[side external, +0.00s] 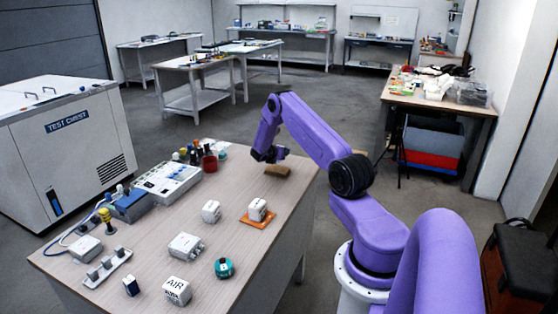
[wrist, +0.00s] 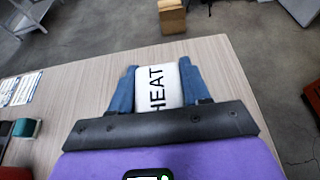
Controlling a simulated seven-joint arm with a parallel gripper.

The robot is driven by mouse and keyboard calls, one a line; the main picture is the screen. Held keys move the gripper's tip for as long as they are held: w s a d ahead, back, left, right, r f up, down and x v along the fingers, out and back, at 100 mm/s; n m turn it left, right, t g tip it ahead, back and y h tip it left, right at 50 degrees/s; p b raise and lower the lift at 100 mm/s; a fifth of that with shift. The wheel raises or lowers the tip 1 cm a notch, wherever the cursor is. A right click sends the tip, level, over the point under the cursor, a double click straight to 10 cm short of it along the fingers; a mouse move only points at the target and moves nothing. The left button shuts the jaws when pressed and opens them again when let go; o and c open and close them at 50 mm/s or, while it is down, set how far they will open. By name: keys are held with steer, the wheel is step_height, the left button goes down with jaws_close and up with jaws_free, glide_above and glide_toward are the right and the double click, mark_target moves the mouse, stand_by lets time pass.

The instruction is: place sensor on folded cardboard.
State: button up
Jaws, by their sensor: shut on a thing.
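My gripper (side external: 268,156) is low over the far part of the table in the side external view. In the wrist view my gripper (wrist: 160,88) has its blue fingers closed on both sides of a white sensor block (wrist: 170,78) marked HEAT. The folded cardboard (side external: 277,171) is a flat brown piece on the table, close to my gripper, in the side external view. I cannot tell how far the held sensor is above or beside it. The cardboard on the table is not clearly visible in the wrist view.
White blocks (side external: 211,211) stand on the table, one of them (side external: 258,208) on an orange square (side external: 257,220). A block marked AIR (side external: 176,290) and a teal round item (side external: 224,267) are nearer. A test instrument (side external: 167,184) and red cup (side external: 209,163) stand left of my gripper.

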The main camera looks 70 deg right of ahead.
steer(key=shift+w+d+f, duration=0.3)
steer(key=shift+d+f, duration=0.1)
steer(key=shift+f, duration=1.75)
steer(key=shift+f, duration=0.1)
steer(key=o, duration=1.1)
